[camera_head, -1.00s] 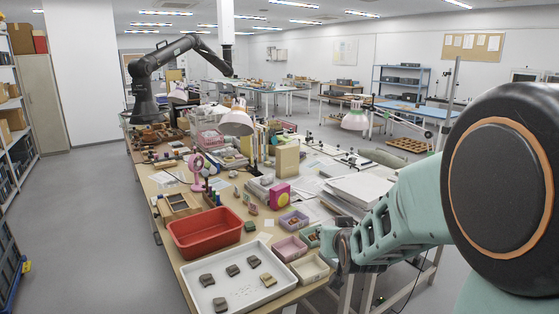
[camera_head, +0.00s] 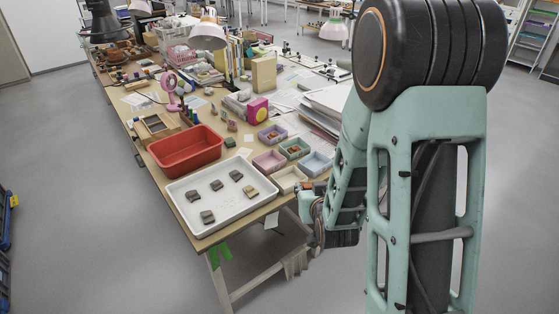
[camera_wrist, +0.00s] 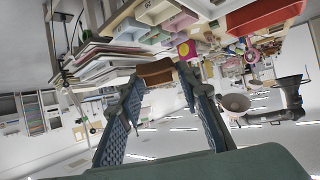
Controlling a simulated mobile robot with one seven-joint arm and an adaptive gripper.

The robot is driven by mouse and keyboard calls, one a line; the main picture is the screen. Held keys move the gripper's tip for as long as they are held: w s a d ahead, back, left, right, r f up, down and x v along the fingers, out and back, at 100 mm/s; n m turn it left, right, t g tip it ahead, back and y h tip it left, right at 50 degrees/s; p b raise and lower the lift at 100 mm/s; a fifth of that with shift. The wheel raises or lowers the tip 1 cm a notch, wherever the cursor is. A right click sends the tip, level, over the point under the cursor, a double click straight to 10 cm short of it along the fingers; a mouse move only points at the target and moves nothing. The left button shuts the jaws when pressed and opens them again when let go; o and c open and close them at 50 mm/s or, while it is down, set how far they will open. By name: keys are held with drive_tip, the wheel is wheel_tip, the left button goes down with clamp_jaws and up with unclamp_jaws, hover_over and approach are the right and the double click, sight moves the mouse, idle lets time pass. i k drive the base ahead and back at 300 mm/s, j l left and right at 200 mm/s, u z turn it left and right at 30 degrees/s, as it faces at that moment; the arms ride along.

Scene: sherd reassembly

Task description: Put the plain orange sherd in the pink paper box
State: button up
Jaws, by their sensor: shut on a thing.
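My gripper (camera_wrist: 160,84) is in the wrist view, its two blue-grey fingers apart but closed on a brown-orange sherd (camera_wrist: 157,71). The sherd is held at the fingertips, and the fingers cover its ends. The pink paper box (camera_head: 268,161) is on the table in the head view, between the white tray and the other small boxes; it looks empty. A pink box also shows in the wrist view (camera_wrist: 180,23). In the head view my arm hangs beyond the table's right edge, and my fingers and the sherd cannot be made out.
A white tray (camera_head: 234,214) holds several grey-brown sherds. A red bin (camera_head: 185,168) stands behind it. Purple (camera_head: 272,142), green (camera_head: 307,151), blue (camera_head: 317,168) and cream (camera_head: 291,188) boxes surround the pink one. Papers and a lamp stand farther back. The floor in front is clear.

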sight(270, 164)
drive_tip(key=i+j, duration=0.15)
drive_tip(key=i, duration=0.2)
drive_tip(key=i+j, duration=0.1)
drive_tip(key=i, duration=0.3)
drive_tip(key=i+j+u, duration=0.15)
drive_tip(key=i+u, duration=0.15)
drive_tip(key=i, duration=0.35)
drive_tip(key=u, duration=1)
